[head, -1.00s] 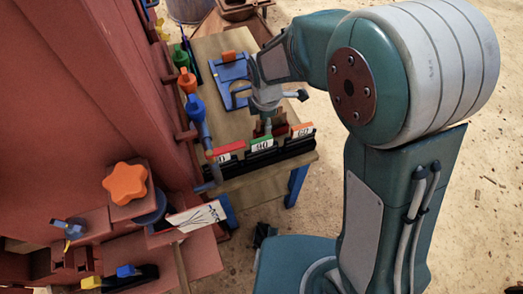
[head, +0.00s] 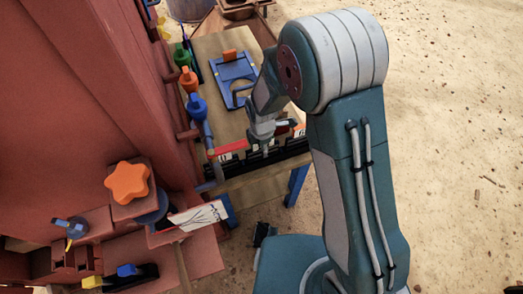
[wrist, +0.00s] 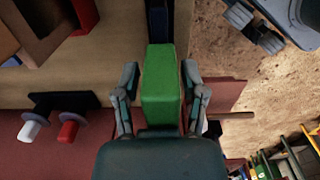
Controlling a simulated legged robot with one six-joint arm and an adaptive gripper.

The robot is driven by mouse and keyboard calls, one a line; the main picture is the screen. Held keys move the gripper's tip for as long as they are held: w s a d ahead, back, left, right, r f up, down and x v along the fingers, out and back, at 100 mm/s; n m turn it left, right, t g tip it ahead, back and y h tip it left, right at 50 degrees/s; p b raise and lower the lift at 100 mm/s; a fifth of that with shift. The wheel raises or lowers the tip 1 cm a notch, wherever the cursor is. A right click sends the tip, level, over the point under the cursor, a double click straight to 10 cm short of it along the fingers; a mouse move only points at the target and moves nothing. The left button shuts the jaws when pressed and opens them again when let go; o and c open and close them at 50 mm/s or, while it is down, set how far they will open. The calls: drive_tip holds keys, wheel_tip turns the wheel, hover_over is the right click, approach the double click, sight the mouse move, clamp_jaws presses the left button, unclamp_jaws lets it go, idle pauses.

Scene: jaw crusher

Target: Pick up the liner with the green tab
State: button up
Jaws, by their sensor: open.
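The green tab (wrist: 160,88) of a liner fills the middle of the wrist view, as a long upright-looking green block. My gripper (wrist: 160,76) is open, with one finger on each side of the tab; small gaps show beside it. In the head view my gripper (head: 264,148) is over the middle of the black rack (head: 240,169) at the table's near edge and hides the green tab. The liner's body below the tab is hidden.
A red-tabbed liner (head: 231,147) stands left of my gripper and an orange tab (head: 299,130) shows on its right. A blue frame (head: 233,68) lies farther back on the wooden table (head: 209,46). The red crusher wall (head: 110,90) rises close on the left.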

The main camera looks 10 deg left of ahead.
drive_tip(key=shift+d+f, duration=0.15)
clamp_jaws()
